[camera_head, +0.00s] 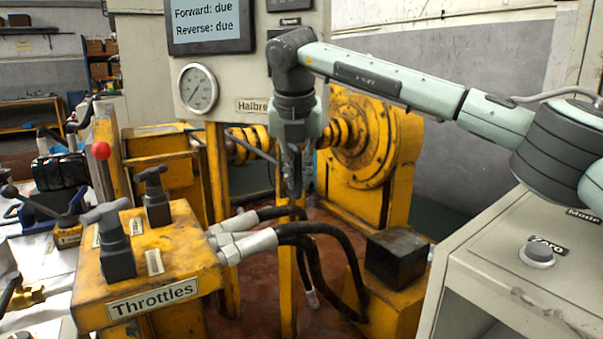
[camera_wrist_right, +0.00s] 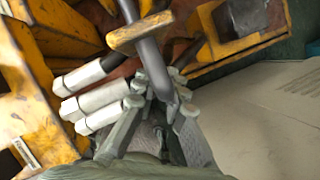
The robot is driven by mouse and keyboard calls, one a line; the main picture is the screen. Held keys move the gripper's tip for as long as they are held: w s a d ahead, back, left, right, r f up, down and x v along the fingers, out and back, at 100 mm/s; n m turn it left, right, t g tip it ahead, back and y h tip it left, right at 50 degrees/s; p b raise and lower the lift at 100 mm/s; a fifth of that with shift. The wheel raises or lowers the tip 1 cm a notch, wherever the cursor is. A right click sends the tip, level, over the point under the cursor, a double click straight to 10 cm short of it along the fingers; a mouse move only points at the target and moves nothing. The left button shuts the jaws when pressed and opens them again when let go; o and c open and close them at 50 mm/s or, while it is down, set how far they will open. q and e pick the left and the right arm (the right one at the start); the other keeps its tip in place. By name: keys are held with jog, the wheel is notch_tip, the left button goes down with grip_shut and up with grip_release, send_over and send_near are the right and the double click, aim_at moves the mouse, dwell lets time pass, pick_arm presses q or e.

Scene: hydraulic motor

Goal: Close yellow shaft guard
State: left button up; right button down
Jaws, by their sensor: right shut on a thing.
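My right gripper (camera_head: 292,188) points down in front of the yellow machine, below the gauge panel. In the wrist view its fingers (camera_wrist_right: 162,98) are shut on a grey metal bar (camera_wrist_right: 150,60). A yellow piece (camera_wrist_right: 140,31) crosses the bar just beyond the fingertips. A yellow ribbed shaft (camera_head: 240,145) runs behind the gripper to the round yellow housing (camera_head: 365,140). I cannot clearly tell the outline of the shaft guard or how far it is open, as the gripper and post cover part of that area. My left gripper is not in view.
The yellow Throttles box (camera_head: 150,265) with black levers stands at front left. Black hoses (camera_head: 325,240) with pale fittings curve below my gripper. A dark block (camera_head: 396,258) sits on a yellow base. A grey cabinet (camera_head: 500,265) stands at right, the gauge panel (camera_head: 225,60) behind.

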jog(key=shift+w+r, duration=0.15)
jog(key=shift+r, duration=0.05)
jog(key=c, duration=1.6)
grip_release()
jog(key=shift+a+f, duration=0.1)
jog(key=shift+a, duration=0.05)
jog(key=shift+o, duration=0.2)
jog(key=v, duration=1.2)
